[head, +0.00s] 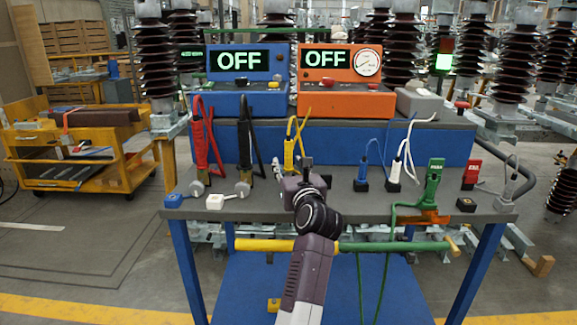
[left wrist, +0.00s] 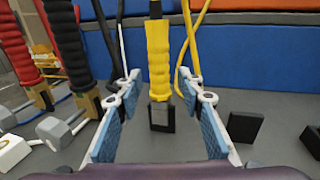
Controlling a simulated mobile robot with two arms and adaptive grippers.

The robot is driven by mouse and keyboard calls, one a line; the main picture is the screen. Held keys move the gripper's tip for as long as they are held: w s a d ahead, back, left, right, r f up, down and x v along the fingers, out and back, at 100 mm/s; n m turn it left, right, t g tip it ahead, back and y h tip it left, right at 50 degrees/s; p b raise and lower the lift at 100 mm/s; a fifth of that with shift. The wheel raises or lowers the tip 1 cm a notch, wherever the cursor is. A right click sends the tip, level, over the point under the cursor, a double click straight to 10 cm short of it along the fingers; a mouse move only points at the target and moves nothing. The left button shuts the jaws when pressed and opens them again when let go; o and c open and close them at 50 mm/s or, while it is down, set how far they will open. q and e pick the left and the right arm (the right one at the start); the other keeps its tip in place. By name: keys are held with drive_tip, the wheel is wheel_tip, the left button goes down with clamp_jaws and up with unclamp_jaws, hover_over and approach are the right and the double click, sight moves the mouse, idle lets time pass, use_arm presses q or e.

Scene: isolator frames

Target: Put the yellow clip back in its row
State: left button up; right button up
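The yellow clip (head: 290,153) stands upright in the row on the grey table top, behind my left gripper. In the left wrist view the yellow clip (left wrist: 158,60) has its lower end at a small black block (left wrist: 161,117). My left gripper (head: 306,168) is open, with its blue-padded fingers (left wrist: 161,84) on either side of the clip in that view. Whether the pads touch the clip cannot be told, but gaps show on both sides. My right gripper is not in view.
Red (head: 200,145) and black (head: 245,150) clips stand left of it; blue (head: 362,176), white (head: 396,165) and green (head: 433,182) clips stand right. Dark blocks (left wrist: 230,128) sit right of the fingers. Blue (head: 248,102) and orange (head: 345,104) boxes reading OFF stand behind.

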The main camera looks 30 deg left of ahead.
sight(289, 141)
use_arm(q)
wheel_tip(289, 141, up, 10)
idle(0.6)
idle(0.4)
